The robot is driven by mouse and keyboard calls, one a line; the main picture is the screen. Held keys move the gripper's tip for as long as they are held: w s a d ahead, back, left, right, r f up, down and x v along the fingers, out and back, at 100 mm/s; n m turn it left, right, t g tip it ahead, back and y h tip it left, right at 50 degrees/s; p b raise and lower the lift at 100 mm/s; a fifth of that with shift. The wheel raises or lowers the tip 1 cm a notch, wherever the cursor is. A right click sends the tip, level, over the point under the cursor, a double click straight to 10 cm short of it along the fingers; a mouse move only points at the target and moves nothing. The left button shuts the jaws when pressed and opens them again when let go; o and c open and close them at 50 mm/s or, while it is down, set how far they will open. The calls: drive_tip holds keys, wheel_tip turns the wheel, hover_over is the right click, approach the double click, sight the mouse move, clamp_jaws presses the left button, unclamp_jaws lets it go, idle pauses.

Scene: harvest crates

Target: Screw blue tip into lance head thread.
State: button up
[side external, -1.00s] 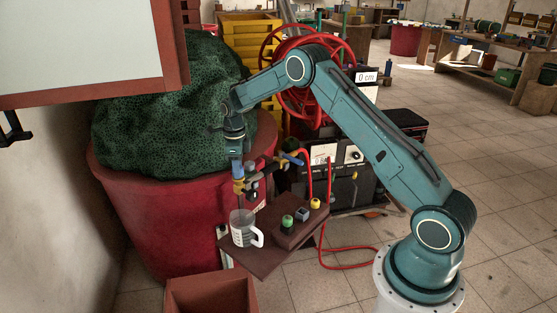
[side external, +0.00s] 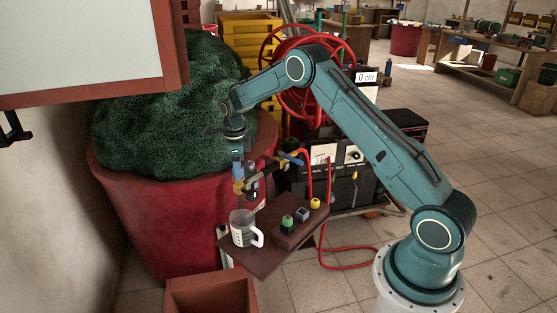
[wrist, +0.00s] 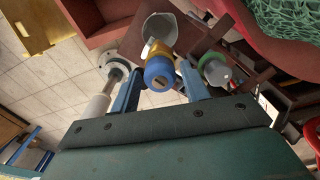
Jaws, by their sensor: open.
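The blue tip (wrist: 159,72) is a blue ring with a slot in its face, seen end-on in the wrist view. It sits against a yellow fitting at the lance head (wrist: 161,49). My gripper (wrist: 160,76) is open, with one blue finger on each side of the tip and a gap visible at the left. In the side view my gripper (side external: 238,172) points down over the lance head (side external: 239,187), above the jug. How far the tip is threaded in cannot be seen.
A measuring jug (side external: 243,231) stands below on a brown shelf (side external: 262,262). Beside it a block holds a green tip (side external: 288,221), a grey one (side external: 303,214) and a yellow one (side external: 315,203). The red tub (side external: 165,220) is close on the left.

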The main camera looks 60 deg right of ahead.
drive_tip(key=shift+n, duration=0.3)
drive_tip(key=shift+n, duration=0.6)
drive_tip(key=shift+n, duration=0.3)
drive_tip(key=shift+n, duration=0.6)
drive_tip(key=shift+n, duration=0.8)
drive_tip(key=shift+n, duration=0.9)
